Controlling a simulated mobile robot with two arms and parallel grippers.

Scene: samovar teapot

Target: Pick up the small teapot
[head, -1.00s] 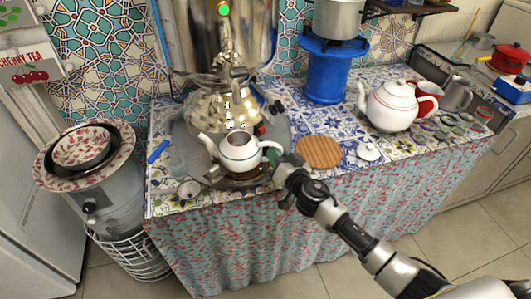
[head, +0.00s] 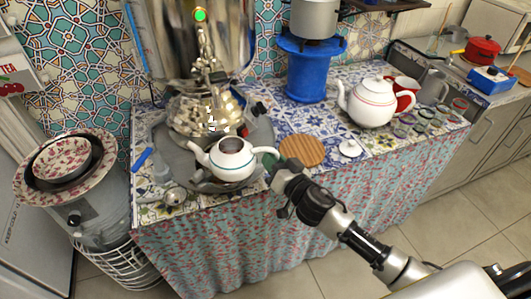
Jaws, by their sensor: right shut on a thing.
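The small teapot (head: 232,163) is white with a thin teal band, a spout pointing left and a green handle at its right. Its top is open, with no lid on it. It is just above or on the tray in front of the samovar (head: 203,112); I cannot tell if it touches. My right gripper (head: 274,165) is shut on the teapot's handle, its arm coming in from the lower right. My fingertips are partly hidden by the wrist. My left gripper is not in view.
A round wooden board (head: 301,150) and a small white lid (head: 350,148) lie right of the teapot. A larger white teapot (head: 371,104) stands farther right, near a blue stand (head: 308,72). Stacked bowls (head: 62,158) are at the left. The counter's front edge is close below.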

